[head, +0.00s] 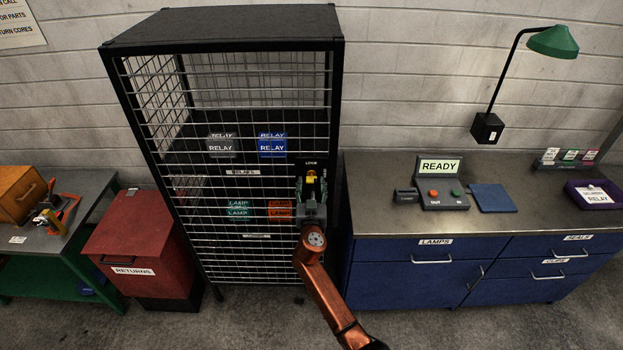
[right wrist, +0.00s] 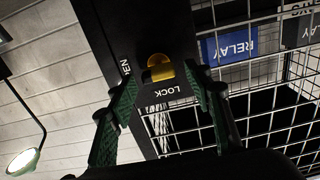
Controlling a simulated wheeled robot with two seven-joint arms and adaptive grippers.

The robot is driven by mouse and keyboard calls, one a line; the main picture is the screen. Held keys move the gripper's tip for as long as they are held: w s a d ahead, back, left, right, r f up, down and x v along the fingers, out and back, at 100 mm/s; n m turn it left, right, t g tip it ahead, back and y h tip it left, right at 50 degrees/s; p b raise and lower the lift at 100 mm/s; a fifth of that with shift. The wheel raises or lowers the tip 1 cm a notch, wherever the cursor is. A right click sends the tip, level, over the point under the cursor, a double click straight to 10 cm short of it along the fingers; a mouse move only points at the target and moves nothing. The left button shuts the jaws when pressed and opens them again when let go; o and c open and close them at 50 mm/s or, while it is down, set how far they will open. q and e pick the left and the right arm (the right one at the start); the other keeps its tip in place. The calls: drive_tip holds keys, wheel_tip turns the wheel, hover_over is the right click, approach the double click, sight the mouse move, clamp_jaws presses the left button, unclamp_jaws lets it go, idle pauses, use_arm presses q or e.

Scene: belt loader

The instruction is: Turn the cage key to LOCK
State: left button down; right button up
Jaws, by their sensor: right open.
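The yellow cage key (head: 311,177) sits on the right-hand post of the black wire cage (head: 225,24). The LOCK label is above it in the head view, and an OPEN label is to its right. My right gripper (head: 312,192) is at the key, open. In the right wrist view the key (right wrist: 160,68) lies between the green fingertips (right wrist: 163,78), with gaps at its sides. The OPEN label is partly hidden there by a finger. I cannot tell clearly which label the key points to. My left gripper is not in view.
Inside the cage are a grey relay box (head: 222,147), a blue relay box (head: 272,146) and lower boxes marked LAMP. A red returns bin (head: 135,235) stands left. A blue cabinet (head: 400,285) stands right, with a READY panel (head: 440,185) and a green lamp (head: 553,42).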

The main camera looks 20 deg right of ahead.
sight(312, 179)
drive_tip(key=shift+x, duration=1.35)
drive_tip(key=shift+c, duration=0.2)
drive_tip(key=c, duration=1.1)
